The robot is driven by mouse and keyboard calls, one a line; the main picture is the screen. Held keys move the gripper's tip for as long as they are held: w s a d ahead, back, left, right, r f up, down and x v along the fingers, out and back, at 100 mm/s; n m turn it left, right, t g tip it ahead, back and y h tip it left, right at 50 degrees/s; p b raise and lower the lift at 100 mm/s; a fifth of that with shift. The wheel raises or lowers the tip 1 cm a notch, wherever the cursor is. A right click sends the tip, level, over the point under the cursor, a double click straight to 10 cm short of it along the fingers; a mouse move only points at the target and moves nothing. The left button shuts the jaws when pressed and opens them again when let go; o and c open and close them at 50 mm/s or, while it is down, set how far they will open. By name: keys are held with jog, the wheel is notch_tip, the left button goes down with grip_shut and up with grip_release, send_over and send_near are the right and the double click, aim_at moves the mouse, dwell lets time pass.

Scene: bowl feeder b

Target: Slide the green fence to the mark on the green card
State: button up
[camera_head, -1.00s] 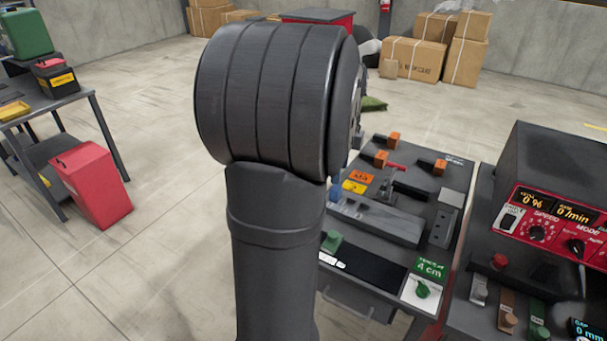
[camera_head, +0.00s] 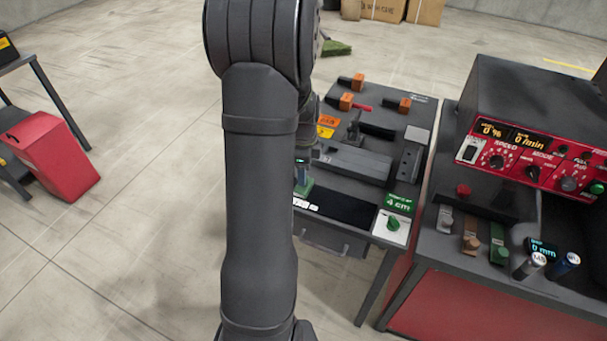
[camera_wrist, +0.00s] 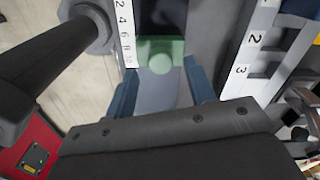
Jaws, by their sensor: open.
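The green fence (camera_wrist: 160,52), a block with a round knob, lies across a dark channel in the wrist view, near the high end of a white scale (camera_wrist: 127,30). My gripper (camera_wrist: 163,78) is open, with one blue finger on each side near the knob; I cannot tell whether they touch it. In the head view the fence (camera_head: 304,188) shows beside my arm, which hides part of it. The green card (camera_head: 400,204) reads "4 cm" and stands at the bench's front right corner, above a white plate with a green knob (camera_head: 393,223).
A dark channel (camera_head: 345,208) runs from the fence towards the card. Orange-knobbed slides (camera_head: 346,101) and a grey bar (camera_head: 350,163) lie behind it. A red control panel (camera_head: 535,165) stands to the right.

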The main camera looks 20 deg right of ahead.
jog(key=shift+f, duration=1.2)
grip_shut()
jog(key=w+a, duration=0.4)
jog(key=shift+w+a, duration=0.15)
grip_release()
